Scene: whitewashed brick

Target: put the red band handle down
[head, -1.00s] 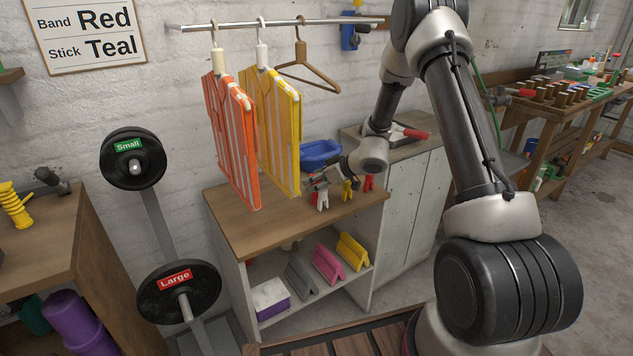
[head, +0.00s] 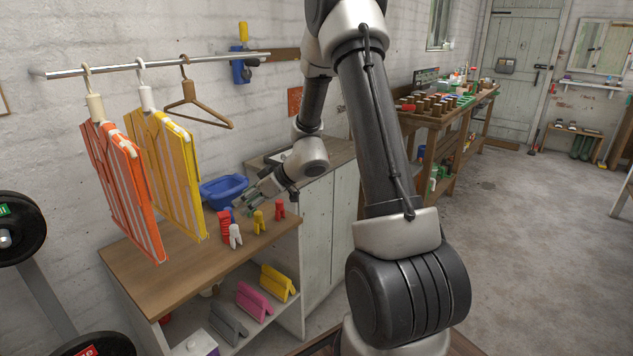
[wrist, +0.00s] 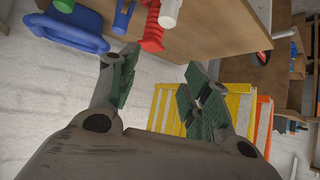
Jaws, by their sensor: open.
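The red band handle (head: 225,227), a ribbed red grip, stands on the wooden bench top (head: 165,275) in front of the blue basin. It also shows at the top of the wrist view (wrist: 152,27), beyond my fingertips. My gripper (head: 250,203) is in the air just to the right of and behind the handle in the head view. In the wrist view my gripper (wrist: 160,72) has its green-padded fingers spread wide with nothing between them. The handle is apart from the fingers.
White (head: 235,236), yellow (head: 258,222) and red (head: 280,210) small pieces stand nearby. The blue basin (head: 222,191) is behind. Orange (head: 122,190) and yellow (head: 168,180) striped garments hang over the bench's left part. The bench front is bare.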

